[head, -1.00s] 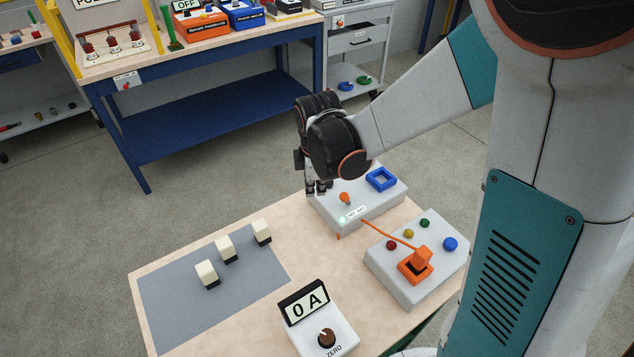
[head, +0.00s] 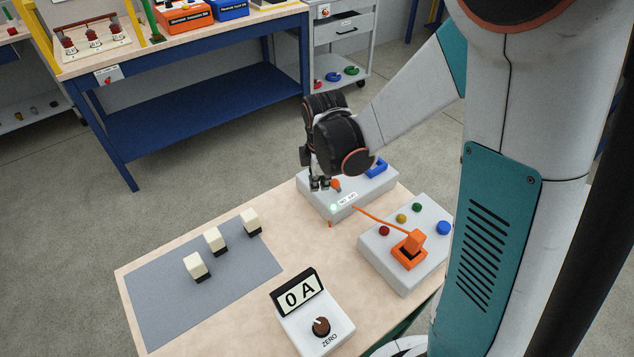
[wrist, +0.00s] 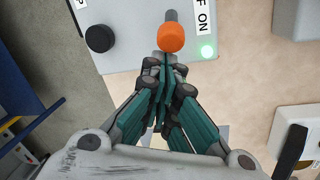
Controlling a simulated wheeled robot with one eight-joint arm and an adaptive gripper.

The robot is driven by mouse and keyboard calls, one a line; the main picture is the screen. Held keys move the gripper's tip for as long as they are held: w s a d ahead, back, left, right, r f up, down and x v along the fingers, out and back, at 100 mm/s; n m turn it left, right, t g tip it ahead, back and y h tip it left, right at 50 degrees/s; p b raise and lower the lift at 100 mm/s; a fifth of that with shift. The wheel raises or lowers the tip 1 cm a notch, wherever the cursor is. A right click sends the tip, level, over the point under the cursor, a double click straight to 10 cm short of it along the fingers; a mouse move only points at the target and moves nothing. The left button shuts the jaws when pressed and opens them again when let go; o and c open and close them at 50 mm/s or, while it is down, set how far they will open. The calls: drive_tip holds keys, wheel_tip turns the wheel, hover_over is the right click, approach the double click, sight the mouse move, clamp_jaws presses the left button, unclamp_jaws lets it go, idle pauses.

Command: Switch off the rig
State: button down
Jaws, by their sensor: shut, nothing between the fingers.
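The rig is a grey box (head: 362,196) at the back of the small wooden table. It has an orange-tipped lever (head: 336,184), a lit green lamp (head: 333,207) and a small label. In the wrist view the lever's orange tip (wrist: 171,37) is beside a label whose "ON" shows, next to the glowing lamp (wrist: 208,52); the label's other end is partly hidden. My gripper (head: 320,184) is at the box's left end, close to the lever. Its shut, empty fingers (wrist: 165,62) end just below the orange tip; I cannot tell whether they touch it.
A black knob (wrist: 100,38) is on the box. A second grey box (head: 405,270) holds an orange plug (head: 409,249) with a cable, and coloured buttons. A "0 A" meter (head: 315,325) stands in front. Pale blocks stand on a grey mat (head: 170,305). A blue workbench (head: 200,110) is behind.

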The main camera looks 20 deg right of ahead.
drive_tip(key=shift+w+d+r+g+y, duration=0.1)
drive_tip(key=shift+d+r+g+y, duration=0.25)
drive_tip(key=shift+y, duration=0.35)
drive_tip(key=shift+w+d+r+y, duration=0.2)
drive_tip(key=shift+d+r+y, duration=0.15)
drive_tip(key=shift+d+y, duration=0.35)
drive_tip(key=shift+w+d+r, duration=0.15)
drive_tip(key=shift+d, duration=0.25)
drive_tip(key=shift+w+d+r, duration=0.1)
drive_tip(key=shift+d+r, duration=0.05)
drive_tip(key=shift+d, duration=0.25)
drive_tip(key=shift+w+d+g, duration=0.1)
drive_tip(key=shift+d+g, duration=0.05)
drive_tip(key=shift+g, duration=0.1)
drive_tip(key=shift+r, duration=0.1)
drive_tip(key=shift+r, duration=0.1)
drive_tip(key=shift+r+p, duration=0.55)
drive_tip(key=shift+r, duration=0.15)
